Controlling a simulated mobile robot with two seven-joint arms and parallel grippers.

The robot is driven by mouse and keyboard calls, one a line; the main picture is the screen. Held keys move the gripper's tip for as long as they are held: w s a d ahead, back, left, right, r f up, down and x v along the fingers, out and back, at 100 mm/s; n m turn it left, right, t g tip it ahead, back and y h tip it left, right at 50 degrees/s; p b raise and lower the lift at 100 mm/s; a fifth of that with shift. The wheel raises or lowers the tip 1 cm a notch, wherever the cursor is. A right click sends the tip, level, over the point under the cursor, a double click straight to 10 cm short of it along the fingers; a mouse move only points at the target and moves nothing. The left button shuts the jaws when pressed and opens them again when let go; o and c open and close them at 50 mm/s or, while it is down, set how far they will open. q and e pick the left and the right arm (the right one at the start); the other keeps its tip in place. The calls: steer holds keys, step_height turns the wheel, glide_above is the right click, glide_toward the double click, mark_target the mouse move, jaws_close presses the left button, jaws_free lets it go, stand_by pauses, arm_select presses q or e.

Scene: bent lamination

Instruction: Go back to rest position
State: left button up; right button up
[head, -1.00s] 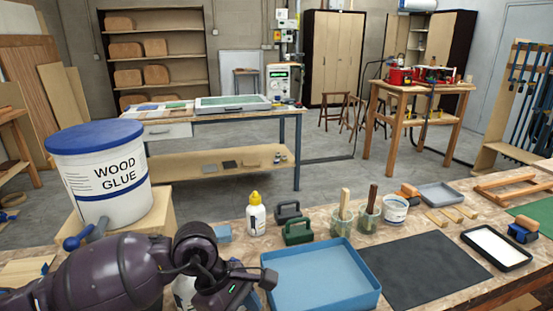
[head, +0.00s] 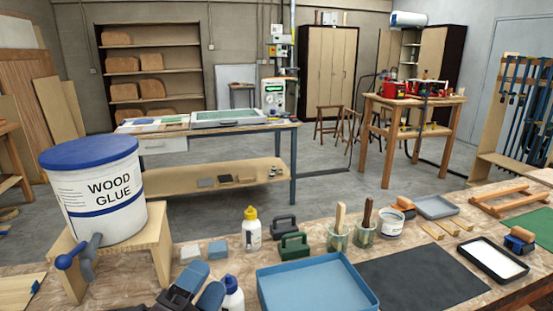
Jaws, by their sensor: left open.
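My left gripper (head: 202,284) shows at the bottom edge, left of the blue tray (head: 318,287). Its two blue-grey fingers stand apart, and I see nothing between them. A white bottle with a blue cap (head: 232,293) is just right of the fingers, partly cut off by the lower edge; I cannot tell whether they touch. Most of my left arm is out of the picture. My right gripper is not in view.
A wood glue bucket (head: 97,195) stands on a wooden stand (head: 160,248) at left. A glue bottle (head: 251,230), green clamp-like block (head: 293,245), brush jars (head: 339,236) and a dark mat (head: 420,278) share the bench. The blue tray looks empty.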

arm_select(q)
steer(key=s+a+f+n+g+y, duration=0.3)
steer(key=a+f+n+g+y, duration=0.1)
steer(key=a+f+n+y, duration=0.3)
steer(key=s+a+f+n+g+y, duration=0.35)
steer(key=a+f+n+y, duration=0.2)
steer(key=f+n, duration=0.2)
steer(key=s+a+f+n+g+h, duration=0.15)
steer(key=s+f+n+g, duration=0.3)
steer(key=s, duration=0.45)
steer(key=s+a+f+n+g, duration=0.25)
steer(key=s+f+g, duration=0.25)
steer(key=s, duration=0.4)
steer(key=w+f+t+h, duration=0.1)
steer(key=w+f+t, duration=0.7)
steer(key=shift+d+f+m+t, duration=0.3)
steer(key=shift+d+f+m, duration=0.05)
